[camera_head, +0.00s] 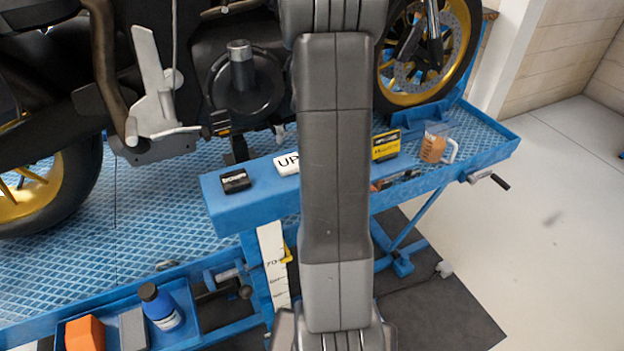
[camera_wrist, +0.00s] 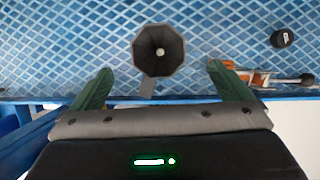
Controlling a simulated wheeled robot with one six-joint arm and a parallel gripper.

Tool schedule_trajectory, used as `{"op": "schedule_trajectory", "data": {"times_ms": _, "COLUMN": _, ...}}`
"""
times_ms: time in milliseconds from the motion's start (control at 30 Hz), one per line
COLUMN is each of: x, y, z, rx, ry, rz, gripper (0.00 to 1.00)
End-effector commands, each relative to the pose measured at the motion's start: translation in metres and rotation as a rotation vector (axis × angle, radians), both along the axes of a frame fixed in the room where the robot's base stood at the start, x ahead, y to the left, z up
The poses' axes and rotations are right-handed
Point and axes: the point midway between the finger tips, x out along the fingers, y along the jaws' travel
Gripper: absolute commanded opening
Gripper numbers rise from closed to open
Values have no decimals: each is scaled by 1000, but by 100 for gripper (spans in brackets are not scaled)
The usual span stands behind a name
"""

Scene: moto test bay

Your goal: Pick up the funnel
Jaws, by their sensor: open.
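The funnel (camera_wrist: 143,58) is dark grey, with a wide many-sided mouth facing up and a small light hole in its middle. It is on the blue lattice platform in the wrist view, with a short grey tab on its near side. My gripper (camera_wrist: 160,67) is open and empty, its two green fingers apart to the left and right of the funnel's near side. The fingers do not appear to touch it; the height gap cannot be told. I cannot make out the funnel in the head view, where my arm covers the middle.
In the head view a motorcycle (camera_head: 190,70) stands on the blue lift (camera_head: 150,222). A yellow box (camera_head: 386,145) and measuring jug (camera_head: 433,148) stand right.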

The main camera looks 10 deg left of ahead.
Motion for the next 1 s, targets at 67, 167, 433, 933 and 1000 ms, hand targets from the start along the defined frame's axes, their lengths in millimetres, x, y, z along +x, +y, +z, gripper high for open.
{"op": "schedule_trajectory", "data": {"times_ms": 67, "x": 4, "y": 3, "z": -13, "rx": 0, "ry": 2, "rz": 0, "gripper": 98}}
{"op": "schedule_trajectory", "data": {"times_ms": 167, "x": 8, "y": 6, "z": -24, "rx": 0, "ry": 2, "rz": -1, "gripper": 98}}
{"op": "schedule_trajectory", "data": {"times_ms": 433, "x": 11, "y": 9, "z": -39, "rx": 0, "ry": 1, "rz": 1, "gripper": 98}}
{"op": "schedule_trajectory", "data": {"times_ms": 933, "x": 20, "y": 18, "z": -83, "rx": 1, "ry": -1, "rz": 0, "gripper": 98}}
{"op": "schedule_trajectory", "data": {"times_ms": 1000, "x": 20, "y": 18, "z": -83, "rx": 0, "ry": -2, "rz": 1, "gripper": 98}}
